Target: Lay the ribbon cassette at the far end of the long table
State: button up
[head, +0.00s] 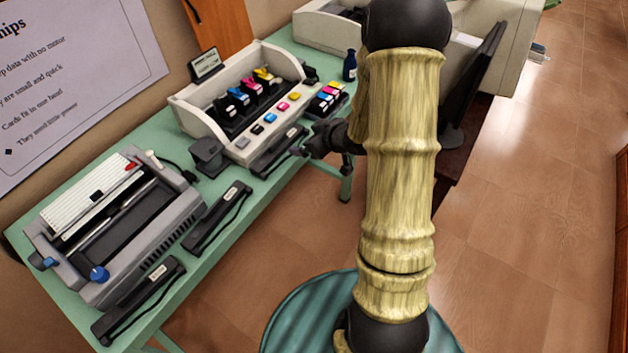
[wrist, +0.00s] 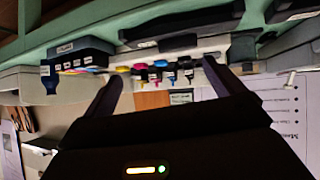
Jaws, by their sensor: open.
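Three similar black ribbon cassettes with pale labels lie along the front edge of the long green table (head: 240,228): one (head: 138,300) by the near printer, one (head: 218,217) in the middle, and one (head: 278,152) in front of the white cartridge unit. My gripper (head: 306,148) is beside the farthest cassette, at its right end. In the wrist view my gripper (wrist: 160,82) is open with nothing between its fingers. The farthest cassette (wrist: 158,26) lies beyond the fingertips there, and another cassette (wrist: 291,10) shows at upper right. My arm hides part of the table's far end.
A grey printer (head: 110,225) fills the near end. The white unit (head: 190,115) holds several ink cartridges. A cartridge box (head: 326,102), a blue bottle (head: 349,66) and a beige machine (head: 325,28) stand toward the far end. A dark monitor (head: 480,80) stands right.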

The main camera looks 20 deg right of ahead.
jog(key=s+a+r+m+g+h, duration=0.1)
jog(key=s+a+r+m+g, duration=0.1)
jog(key=s, duration=0.8)
jog(key=s+a+r+m+g+h, duration=0.2)
jog(key=s+a+r+m+g, duration=0.1)
jog(key=s, duration=0.8)
notch_tip(320, 180, up, 2)
jog(key=shift+a+r+m+g+h, duration=0.1)
jog(key=shift+a+m+g+h, duration=0.2)
jog(key=shift+a+g, duration=0.7)
